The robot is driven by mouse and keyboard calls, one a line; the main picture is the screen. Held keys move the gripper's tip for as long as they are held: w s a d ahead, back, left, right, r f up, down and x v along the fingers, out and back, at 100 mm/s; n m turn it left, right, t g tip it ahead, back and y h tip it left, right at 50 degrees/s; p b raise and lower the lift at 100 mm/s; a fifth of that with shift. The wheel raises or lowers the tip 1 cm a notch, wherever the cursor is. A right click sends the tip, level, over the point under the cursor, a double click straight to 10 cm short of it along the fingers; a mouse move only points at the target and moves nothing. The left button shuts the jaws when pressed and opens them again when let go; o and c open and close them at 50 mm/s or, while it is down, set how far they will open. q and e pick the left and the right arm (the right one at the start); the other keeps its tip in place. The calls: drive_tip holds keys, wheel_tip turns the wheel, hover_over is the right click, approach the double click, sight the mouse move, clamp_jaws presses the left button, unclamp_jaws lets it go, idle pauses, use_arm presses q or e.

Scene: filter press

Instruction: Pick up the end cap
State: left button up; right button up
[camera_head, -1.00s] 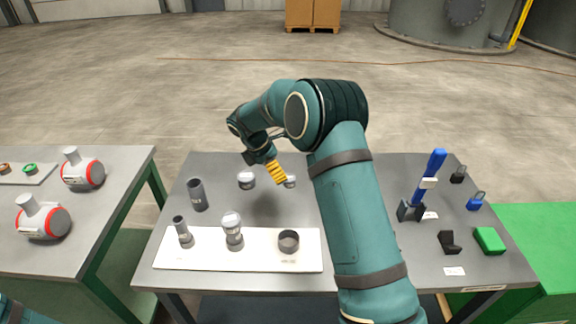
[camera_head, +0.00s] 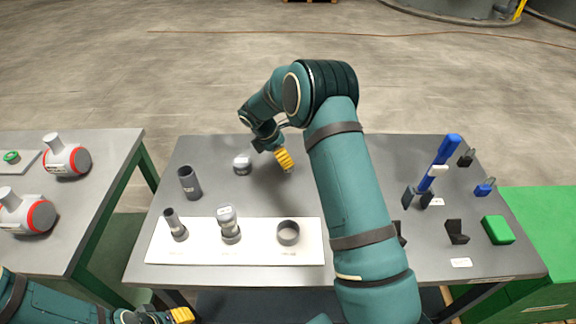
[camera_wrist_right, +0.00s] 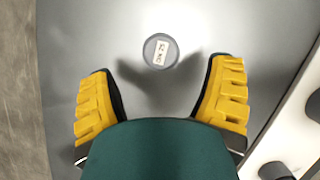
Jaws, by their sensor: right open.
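The end cap, a round grey disc with a white label (camera_wrist_right: 160,51), lies on the grey table in the right wrist view. It sits beyond and between my right gripper's yellow fingers (camera_wrist_right: 160,98), touching neither. My right gripper is open and empty. In the head view my right gripper (camera_head: 284,160) points down over the back middle of the table and hides the cap. My left gripper (camera_head: 182,315) shows only partly at the bottom edge, away from the cap; its opening is unclear.
A similar grey-white round part (camera_head: 242,163) stands left of my right gripper. A grey tube (camera_head: 189,183) is farther left. The white board (camera_head: 265,247) in front carries several grey parts. A blue-handled tool (camera_head: 440,163) and a green block (camera_head: 497,230) are at the right.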

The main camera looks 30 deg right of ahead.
drive_tip(key=shift+b+x, duration=0.35)
drive_tip(key=shift+x, duration=2.4)
drive_tip(key=c, duration=1.2)
